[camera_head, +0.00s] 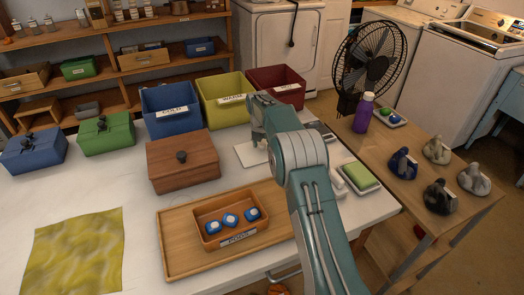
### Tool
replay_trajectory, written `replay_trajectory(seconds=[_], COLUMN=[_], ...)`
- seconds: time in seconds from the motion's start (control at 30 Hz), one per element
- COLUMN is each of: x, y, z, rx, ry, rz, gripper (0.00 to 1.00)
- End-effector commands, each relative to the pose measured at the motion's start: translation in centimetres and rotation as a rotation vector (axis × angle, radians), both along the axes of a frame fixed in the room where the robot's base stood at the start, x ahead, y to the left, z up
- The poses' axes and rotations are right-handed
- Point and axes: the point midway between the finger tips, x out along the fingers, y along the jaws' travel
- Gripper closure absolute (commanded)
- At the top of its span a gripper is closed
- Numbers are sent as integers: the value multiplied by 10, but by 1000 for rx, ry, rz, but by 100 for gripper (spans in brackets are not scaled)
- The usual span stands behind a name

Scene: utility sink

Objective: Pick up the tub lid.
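An open orange-brown tub (230,238) labelled PODS holds several blue-and-white pods on a wooden tray (182,258). My arm reaches over the table to the right of the box. The arm's far end is by the coloured bins, apart from the box. My gripper's fingers are hidden or too unclear to read.
Blue (172,110), yellow (226,98) and red (277,87) open bins line the back edge. Blue (34,150) and green (106,134) lidded boxes stand at left. A yellow cloth (75,250) lies front left. A sponge dish (357,179) is right of my arm.

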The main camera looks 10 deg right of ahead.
Motion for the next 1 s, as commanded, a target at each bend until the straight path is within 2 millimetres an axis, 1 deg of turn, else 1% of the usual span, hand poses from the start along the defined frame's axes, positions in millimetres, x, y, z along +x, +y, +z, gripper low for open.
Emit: replay_trajectory(seconds=[0.03,0.07,0.1,0.43,0.57,0.67,0.8,1.0], x=[0,0,0,0,0,0,0,-19], y=[0,0,0,0,0,0,0,2], z=[0,0,0,-1,3,12,34,55], rx=[0,0,0,0,0,0,0,0], ry=[0,0,0,1,1,0,-2,-1], rz=[0,0,0,0,0,0,0,0], gripper=[78,91,100,100,100,100,100,100])
